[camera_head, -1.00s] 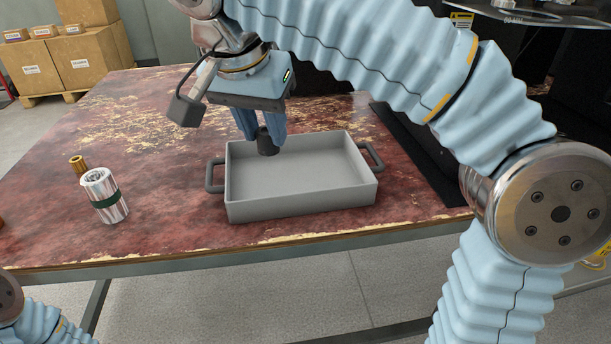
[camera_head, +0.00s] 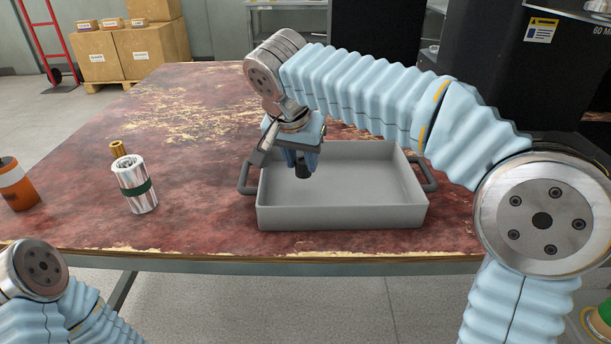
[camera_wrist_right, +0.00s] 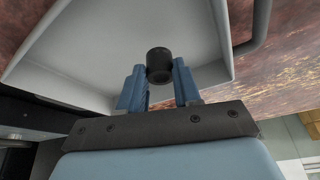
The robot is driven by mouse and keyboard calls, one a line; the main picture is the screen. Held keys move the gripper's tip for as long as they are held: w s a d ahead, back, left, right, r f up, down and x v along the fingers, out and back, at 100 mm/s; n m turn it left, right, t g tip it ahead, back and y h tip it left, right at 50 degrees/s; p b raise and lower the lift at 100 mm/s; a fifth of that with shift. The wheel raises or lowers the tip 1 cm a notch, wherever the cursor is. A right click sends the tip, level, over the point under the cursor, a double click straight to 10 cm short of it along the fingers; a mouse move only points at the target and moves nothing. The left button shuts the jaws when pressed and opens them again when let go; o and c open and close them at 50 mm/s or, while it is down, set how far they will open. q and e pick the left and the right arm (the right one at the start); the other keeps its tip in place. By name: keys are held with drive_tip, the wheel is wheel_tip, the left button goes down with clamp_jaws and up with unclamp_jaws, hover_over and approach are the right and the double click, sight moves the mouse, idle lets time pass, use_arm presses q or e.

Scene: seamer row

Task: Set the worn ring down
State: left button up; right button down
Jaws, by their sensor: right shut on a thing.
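My right gripper (camera_head: 302,168) is over the left part of a grey tray (camera_head: 340,218) on the worn red table. It is shut on a small dark cylindrical ring (camera_head: 303,172), the worn ring. In the right wrist view the ring (camera_wrist_right: 159,65) sits between the two blue fingertips (camera_wrist_right: 160,82), with the tray (camera_wrist_right: 90,45) floor behind it. I cannot tell whether the ring touches the tray floor. Of my left arm only a part shows at the lower left; its gripper is out of view.
A silver cylinder with a green band (camera_head: 135,185) and a brass piece (camera_head: 118,149) stand left of the tray. An orange and dark cylinder (camera_head: 17,185) is at the far left. Tray handles (camera_head: 245,178) stick out sideways. The table (camera_head: 190,110) behind is mostly clear.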

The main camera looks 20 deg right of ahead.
sight(303, 164)
drive_tip(key=shift+w+d+f, duration=0.1)
drive_tip(key=shift+d+f, duration=0.1)
drive_tip(key=shift+f, duration=0.1)
drive_tip(key=shift+w+d+f, duration=0.1)
drive_tip(key=shift+d+f, duration=0.05)
drive_tip(key=shift+f, duration=0.8)
drive_tip(key=shift+w+d+f, duration=0.1)
drive_tip(key=shift+f, duration=0.8)
drive_tip(key=shift+b, duration=0.3)
drive_tip(key=c, duration=1.2)
unclamp_jaws()
drive_tip(key=shift+f, duration=0.15)
drive_tip(key=shift+c, duration=0.2)
drive_tip(key=o, duration=0.5)
drive_tip(key=shift+c, duration=0.2)
drive_tip(key=shift+r, duration=0.3)
drive_tip(key=p+v, duration=0.2)
drive_tip(key=v, duration=1)
